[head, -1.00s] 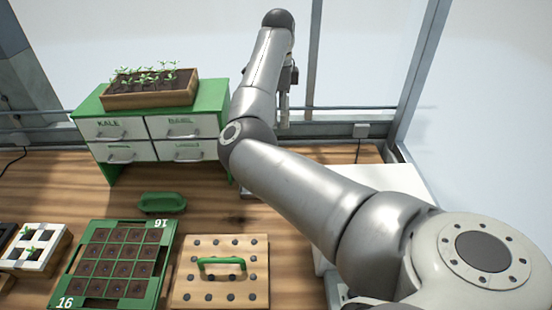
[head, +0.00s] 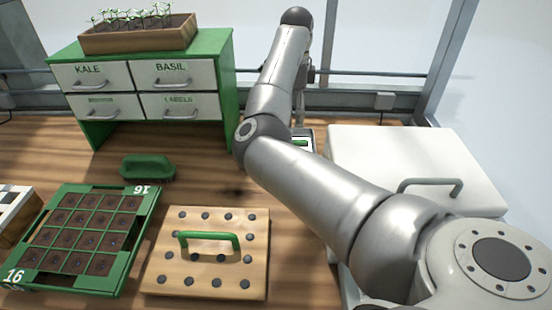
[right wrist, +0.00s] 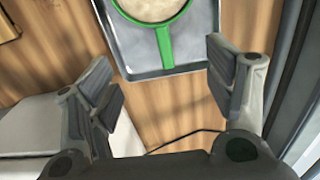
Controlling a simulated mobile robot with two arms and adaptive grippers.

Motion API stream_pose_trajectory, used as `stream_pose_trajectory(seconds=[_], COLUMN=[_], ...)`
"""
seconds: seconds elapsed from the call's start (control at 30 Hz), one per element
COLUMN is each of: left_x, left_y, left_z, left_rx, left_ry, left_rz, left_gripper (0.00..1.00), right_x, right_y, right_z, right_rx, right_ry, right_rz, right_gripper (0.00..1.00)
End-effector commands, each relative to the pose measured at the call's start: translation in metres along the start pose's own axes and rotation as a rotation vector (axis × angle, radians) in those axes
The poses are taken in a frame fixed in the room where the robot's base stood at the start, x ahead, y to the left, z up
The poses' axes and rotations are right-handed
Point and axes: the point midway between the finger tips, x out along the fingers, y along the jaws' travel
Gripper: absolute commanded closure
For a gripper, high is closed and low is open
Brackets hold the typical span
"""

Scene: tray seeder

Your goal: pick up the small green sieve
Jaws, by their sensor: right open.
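The small green sieve (right wrist: 163,36) shows in the right wrist view, cut off by the top edge. It has a green rim, a pale mesh or filling, and a green handle pointing down the picture. It lies on a grey metal tray (right wrist: 197,60). My right gripper (right wrist: 165,92) is open and empty, its fingers wide apart on either side below the handle end, touching nothing. In the head view my right arm largely hides this spot; a bit of tray with something green (head: 301,142) shows behind it. My left gripper is not in view.
A white box with a grey handle (head: 415,150) stands right of the arm. A green seed drawer cabinet (head: 180,47) is at the back left. A green brush (head: 147,168), a seedling tray (head: 130,234) and a wooden dibber board (head: 165,258) lie in front. A cable (right wrist: 185,140) crosses the wood.

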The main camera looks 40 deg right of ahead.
Motion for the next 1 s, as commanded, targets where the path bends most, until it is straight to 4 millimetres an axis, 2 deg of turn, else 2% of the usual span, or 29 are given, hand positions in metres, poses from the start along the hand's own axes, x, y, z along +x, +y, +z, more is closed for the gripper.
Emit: stream_pose_trajectory(seconds=[0.03,0.1,0.4,0.63,0.83,1.0], left_x=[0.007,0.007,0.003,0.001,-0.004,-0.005], left_y=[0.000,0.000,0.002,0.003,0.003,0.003], left_z=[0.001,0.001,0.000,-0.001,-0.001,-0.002], left_rx=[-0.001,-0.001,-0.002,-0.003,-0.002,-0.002], left_ry=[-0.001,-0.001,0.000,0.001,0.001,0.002], left_rz=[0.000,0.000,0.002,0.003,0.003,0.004], left_gripper=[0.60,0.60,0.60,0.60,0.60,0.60], right_x=[0.006,0.011,0.052,0.070,0.101,0.114], right_y=[0.000,0.000,0.000,-0.001,-0.004,-0.004], right_z=[0.000,0.000,0.000,0.002,0.005,0.005], right_rx=[0.000,0.000,0.000,-0.001,-0.001,0.000], right_ry=[0.000,0.000,0.001,0.001,0.000,-0.001], right_rz=[-0.001,0.000,0.002,0.001,0.003,0.001], right_gripper=[0.25,0.25,0.25,0.25,0.25,0.25])
